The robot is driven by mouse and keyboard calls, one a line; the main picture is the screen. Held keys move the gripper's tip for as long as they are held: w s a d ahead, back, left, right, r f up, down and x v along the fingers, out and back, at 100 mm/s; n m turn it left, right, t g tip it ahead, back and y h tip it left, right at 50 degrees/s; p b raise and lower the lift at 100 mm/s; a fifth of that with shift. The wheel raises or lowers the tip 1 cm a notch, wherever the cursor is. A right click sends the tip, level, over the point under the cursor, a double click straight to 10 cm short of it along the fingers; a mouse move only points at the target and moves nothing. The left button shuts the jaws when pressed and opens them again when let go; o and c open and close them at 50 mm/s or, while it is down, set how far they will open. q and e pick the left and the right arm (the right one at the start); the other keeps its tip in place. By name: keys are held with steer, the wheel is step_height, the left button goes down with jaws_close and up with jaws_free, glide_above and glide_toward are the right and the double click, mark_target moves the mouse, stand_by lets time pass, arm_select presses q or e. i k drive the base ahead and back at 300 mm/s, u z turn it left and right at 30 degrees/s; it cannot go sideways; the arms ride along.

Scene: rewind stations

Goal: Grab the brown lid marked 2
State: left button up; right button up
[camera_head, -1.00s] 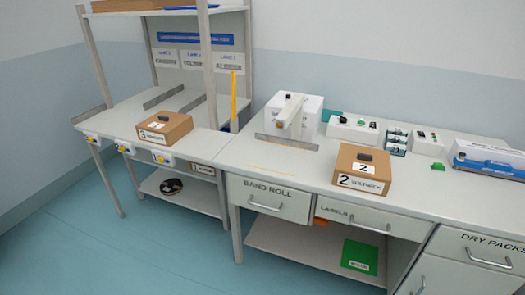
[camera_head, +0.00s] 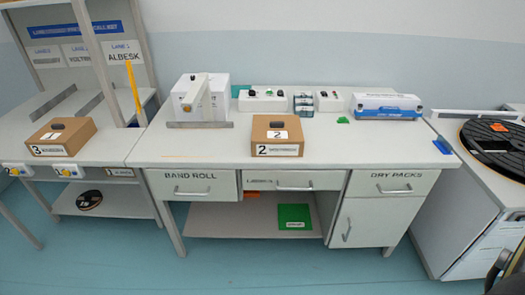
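A brown box (camera_head: 277,150) stands on the middle of the bench, near its front edge. Its front label reads 2. The brown lid (camera_head: 262,126) on its top carries a white label with a 2 and a dark knob at the back. A similar brown box (camera_head: 62,142) marked 3 stands on the left bench.
The workbench (camera_head: 345,147) has free room right and left of the box marked 2. A white device (camera_head: 202,98), small control boxes and a blue-white carton (camera_head: 386,106) line its back. A dark reel (camera_head: 497,140) lies on the right-hand cabinet.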

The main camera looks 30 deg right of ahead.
mark_target(266, 129)
steer(key=z, duration=1.15)
